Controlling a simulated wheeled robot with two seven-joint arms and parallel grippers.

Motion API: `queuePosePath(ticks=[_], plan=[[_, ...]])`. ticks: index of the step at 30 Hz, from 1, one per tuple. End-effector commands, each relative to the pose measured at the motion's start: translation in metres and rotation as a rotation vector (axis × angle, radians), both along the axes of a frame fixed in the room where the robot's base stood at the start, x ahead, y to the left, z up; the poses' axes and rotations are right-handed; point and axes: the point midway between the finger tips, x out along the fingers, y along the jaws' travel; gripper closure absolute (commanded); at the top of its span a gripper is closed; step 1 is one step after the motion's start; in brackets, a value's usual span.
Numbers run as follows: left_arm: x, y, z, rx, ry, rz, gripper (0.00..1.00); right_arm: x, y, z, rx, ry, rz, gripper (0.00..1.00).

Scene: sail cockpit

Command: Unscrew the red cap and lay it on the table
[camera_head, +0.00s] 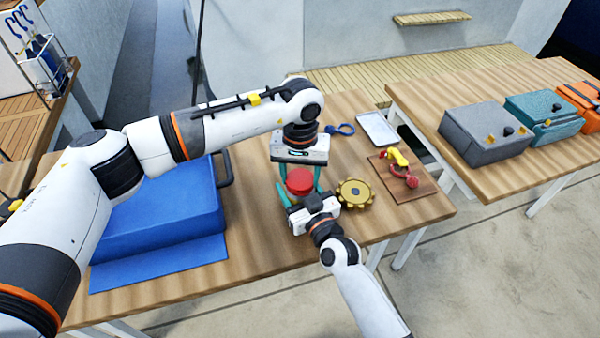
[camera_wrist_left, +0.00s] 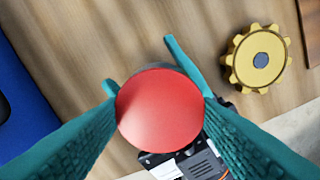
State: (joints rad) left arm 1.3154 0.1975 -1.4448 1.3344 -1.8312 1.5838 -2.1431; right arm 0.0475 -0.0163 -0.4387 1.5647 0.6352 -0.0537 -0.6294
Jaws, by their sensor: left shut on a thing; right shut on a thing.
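The red cap (camera_head: 299,181) is at the middle of the wooden table, and it shows as a round red disc in the left wrist view (camera_wrist_left: 160,108). My left gripper (camera_head: 301,177) reaches down from above, its teal fingers shut on the cap from two sides. My right gripper (camera_head: 300,193) comes in from the front, low beside the cap, with teal fingers around what is under it. It is shut on the body below the cap, which the cap and fingers mostly hide. I cannot tell how far the cap is turned.
A yellow gear (camera_head: 356,193) lies close to the right of the grippers. A blue case (camera_head: 165,212) fills the table's left.

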Motion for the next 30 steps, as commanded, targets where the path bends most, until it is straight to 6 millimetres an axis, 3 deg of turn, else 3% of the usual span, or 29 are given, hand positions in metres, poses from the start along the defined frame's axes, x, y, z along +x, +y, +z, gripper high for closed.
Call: queuePosePath(ticks=[30], plan=[[0.0001, 0.0002, 0.0017, 0.002, -0.002, 2.384, 0.72, -0.0005, -0.0005, -0.0024, 0.0, 0.005, 0.0, 1.0]])
